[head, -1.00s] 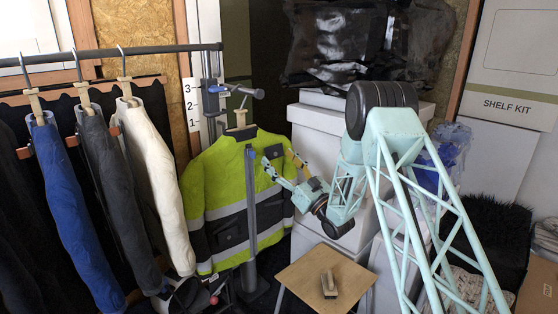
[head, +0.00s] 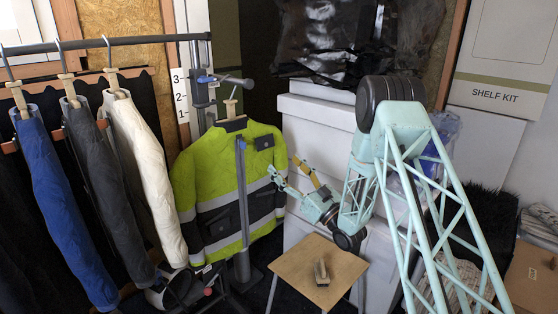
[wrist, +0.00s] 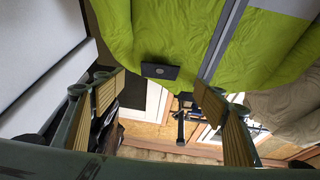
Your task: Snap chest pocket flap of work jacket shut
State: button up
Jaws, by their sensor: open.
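The yellow-green and grey work jacket (head: 213,172) hangs upright from a stand in the head view. Its small dark chest pocket flap (head: 264,142) shows on the upper right of the chest. In the wrist view the jacket (wrist: 140,28) fills the top, upside down, and the flap (wrist: 160,71) is a dark rectangle with a round spot at its centre. I cannot tell whether the flap is snapped. My gripper (head: 286,167) is open and empty, right of and below the flap in the head view. In the wrist view its fingers (wrist: 152,88) stand wide apart, the flap between them in the picture.
A grey stand post (head: 242,195) runs up in front of the jacket, left of the flap. A small wooden table (head: 300,262) with a brush (head: 321,272) stands below my gripper. White boxes (head: 318,125) stand behind my arm. Other jackets (head: 145,175) hang at left.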

jog(key=shift+v, duration=1.15)
jog(key=shift+r, duration=0.15)
